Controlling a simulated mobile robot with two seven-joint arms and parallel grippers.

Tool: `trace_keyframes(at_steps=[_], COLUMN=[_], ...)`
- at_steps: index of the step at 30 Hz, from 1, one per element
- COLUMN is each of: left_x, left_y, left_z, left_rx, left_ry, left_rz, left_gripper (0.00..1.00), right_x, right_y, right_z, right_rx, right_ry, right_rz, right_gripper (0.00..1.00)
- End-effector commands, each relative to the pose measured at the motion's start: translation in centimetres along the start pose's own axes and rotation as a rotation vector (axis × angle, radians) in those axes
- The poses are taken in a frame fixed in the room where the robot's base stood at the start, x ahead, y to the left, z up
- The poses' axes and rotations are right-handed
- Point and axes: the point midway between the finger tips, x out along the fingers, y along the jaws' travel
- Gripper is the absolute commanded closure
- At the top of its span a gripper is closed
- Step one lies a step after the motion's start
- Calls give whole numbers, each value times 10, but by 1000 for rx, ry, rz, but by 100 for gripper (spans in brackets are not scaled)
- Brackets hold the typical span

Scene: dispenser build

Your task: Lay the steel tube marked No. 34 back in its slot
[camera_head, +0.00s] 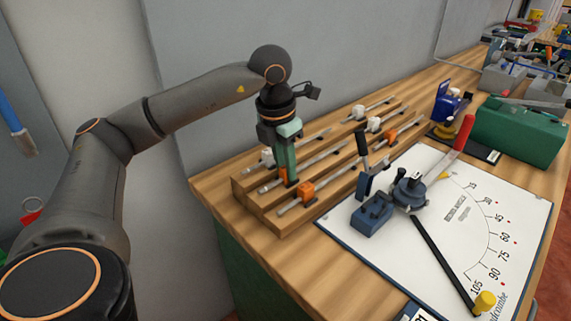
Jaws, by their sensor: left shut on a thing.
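A stepped wooden rack (246,197) at the left end of the bench holds several thin steel tubes, some with white blocks and some with orange blocks on them. My left gripper (290,181) points down over the rack, shut on a steel tube (320,159) in its middle part. The fingers hide part of this tube, and I cannot tell whether it rests in a slot or is just above it. A front tube with an orange block (307,191) lies close beside the fingers. The No. 34 marking is too small to read. My right gripper is not in view.
A white angle-scale board (480,195) with a blue bending tool (409,191) lies right of the rack. The tool's upright black lever (362,147) stands near the rack. A grey wall backs the bench.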

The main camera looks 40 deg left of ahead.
Motion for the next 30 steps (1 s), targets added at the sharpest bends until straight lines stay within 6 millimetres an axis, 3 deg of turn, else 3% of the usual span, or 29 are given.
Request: trace_keyframes(at_steps=[2, 3, 12, 21, 22, 30], left_x=[2, 1, 1, 1, 1, 1], left_y=[0, 0, 0, 2, 2, 2], left_z=[0, 0, 0, 0, 0, 0], left_rx=[0, 0, -1, -3, -4, -4], left_ry=[-1, -1, 0, -1, 0, 0], left_rz=[0, 0, 1, 4, 5, 5], left_gripper=[100, 72, 39, 39, 46, 45], right_x=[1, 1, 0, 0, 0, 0], right_y=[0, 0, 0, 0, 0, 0], right_z=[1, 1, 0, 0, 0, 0], right_rx=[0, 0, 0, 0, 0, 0], right_ry=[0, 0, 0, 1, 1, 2], right_rz=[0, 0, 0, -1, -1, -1], right_gripper=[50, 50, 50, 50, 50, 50])
